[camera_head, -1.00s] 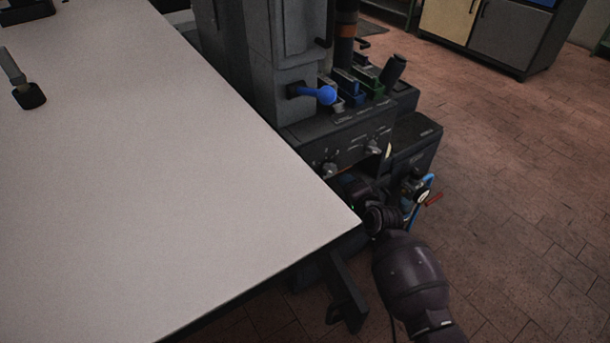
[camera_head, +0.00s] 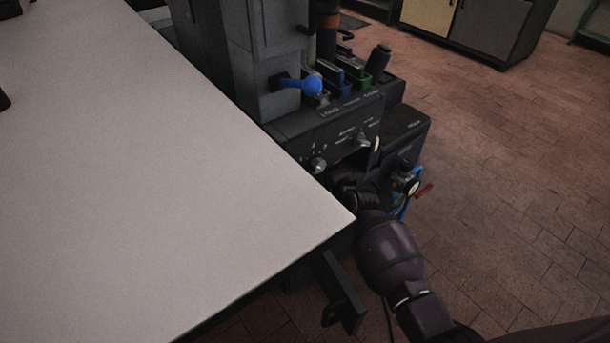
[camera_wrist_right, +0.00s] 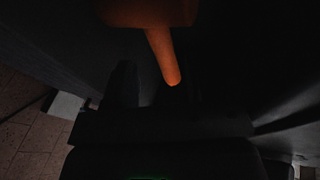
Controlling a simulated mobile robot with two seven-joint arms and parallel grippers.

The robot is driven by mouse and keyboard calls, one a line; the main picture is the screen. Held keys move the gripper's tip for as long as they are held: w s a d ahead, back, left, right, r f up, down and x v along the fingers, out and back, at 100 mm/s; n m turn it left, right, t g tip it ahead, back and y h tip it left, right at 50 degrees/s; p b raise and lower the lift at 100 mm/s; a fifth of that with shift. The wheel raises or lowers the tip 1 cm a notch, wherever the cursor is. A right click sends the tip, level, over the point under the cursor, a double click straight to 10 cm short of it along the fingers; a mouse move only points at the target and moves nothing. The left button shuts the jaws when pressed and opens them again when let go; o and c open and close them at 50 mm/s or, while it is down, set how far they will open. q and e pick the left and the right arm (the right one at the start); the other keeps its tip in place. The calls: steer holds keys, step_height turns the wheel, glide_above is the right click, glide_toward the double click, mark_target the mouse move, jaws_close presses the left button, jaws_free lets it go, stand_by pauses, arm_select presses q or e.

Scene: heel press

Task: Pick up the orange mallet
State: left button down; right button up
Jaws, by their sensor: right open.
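The orange mallet (camera_wrist_right: 160,40) shows in the right wrist view, its head at the top edge and its handle pointing down toward my right gripper (camera_wrist_right: 158,78). The gripper is open, with its dark fingers near the handle's end. The picture is too dark to tell whether the handle end is between the fingers. In the head view my right arm reaches into a dark recess below the machine's control panel (camera_head: 335,140). The gripper and the mallet are hidden there.
The white table (camera_head: 150,180) fills the left, its corner close to my right arm. The machine has a blue-knobbed lever (camera_head: 312,85) and coloured bins on top. A gauge with a red handle (camera_head: 424,189) sits right of the arm. Open brick floor (camera_head: 520,170) lies to the right.

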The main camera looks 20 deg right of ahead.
steer(key=shift+w+f, duration=0.25)
steer(key=shift+w, duration=0.1)
steer(key=b+x, duration=0.1)
steer(key=x, duration=0.2)
steer(key=shift+d+f+b, duration=0.15)
steer(key=shift+b, duration=0.2)
steer(key=shift+w, duration=0.55)
steer(key=shift+w+r, duration=0.1)
steer(key=shift+r, duration=0.1)
steer(key=c, duration=0.9)
arm_select(q)
steer(key=shift+s+d+f+m, duration=0.15)
steer(key=shift+s+f+m, duration=0.15)
steer(key=shift+f, duration=0.3)
arm_select(e)
jaws_close()
